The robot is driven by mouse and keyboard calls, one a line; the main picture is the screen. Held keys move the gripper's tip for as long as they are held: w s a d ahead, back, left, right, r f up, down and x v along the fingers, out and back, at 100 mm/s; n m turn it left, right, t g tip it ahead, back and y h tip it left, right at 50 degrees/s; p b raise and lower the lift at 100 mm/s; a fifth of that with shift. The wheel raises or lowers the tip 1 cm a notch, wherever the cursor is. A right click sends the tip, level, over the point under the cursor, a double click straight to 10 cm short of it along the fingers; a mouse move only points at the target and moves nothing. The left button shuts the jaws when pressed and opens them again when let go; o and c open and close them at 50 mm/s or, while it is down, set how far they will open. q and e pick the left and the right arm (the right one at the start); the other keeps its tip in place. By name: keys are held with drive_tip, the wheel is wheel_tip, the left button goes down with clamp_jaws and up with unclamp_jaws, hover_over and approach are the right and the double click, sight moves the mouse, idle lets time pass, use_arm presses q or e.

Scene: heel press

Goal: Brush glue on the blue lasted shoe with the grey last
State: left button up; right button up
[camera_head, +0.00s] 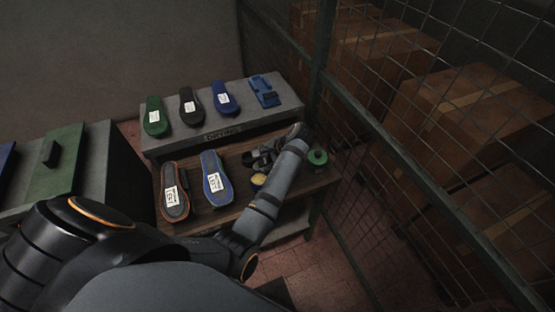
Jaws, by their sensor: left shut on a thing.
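A blue shoe (211,162) with a grey middle and a white label lies on the brown bench (195,222). A grey shoe with an orange-red rim (175,208) and a white label lies to its left. My left gripper (260,158) is over the bench, right of the blue shoe and apart from it. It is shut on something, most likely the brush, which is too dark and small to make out. A pot with a yellow top (258,179) stands just below the gripper, partly hidden by my forearm. My right gripper is not in view.
A grey shelf (205,143) behind the bench bears a green shoe (155,128), a black one (186,120), another blue one (231,110) and a blue fixture (265,90). A green can (317,157) stands at the bench's right end. A wire fence (385,130) bounds the right side.

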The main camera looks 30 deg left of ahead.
use_arm(q)
drive_tip(key=shift+s+a+f, duration=0.15)
drive_tip(key=shift+a+f, duration=0.45)
drive_tip(key=shift+f, duration=0.1)
drive_tip(key=f+b, duration=0.2)
drive_tip(key=d+f+b, duration=0.1)
drive_tip(key=f+b, duration=0.1)
drive_tip(key=shift+w+f+b, duration=0.2)
drive_tip(key=shift+f+b, duration=0.1)
drive_tip(key=shift+f, duration=0.05)
drive_tip(key=shift+r, duration=0.1)
drive_tip(key=shift+d, duration=0.1)
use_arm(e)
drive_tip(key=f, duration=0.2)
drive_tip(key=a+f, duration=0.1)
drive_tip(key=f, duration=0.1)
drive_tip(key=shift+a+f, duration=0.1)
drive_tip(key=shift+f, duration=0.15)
use_arm(q)
drive_tip(key=shift+f, duration=0.5)
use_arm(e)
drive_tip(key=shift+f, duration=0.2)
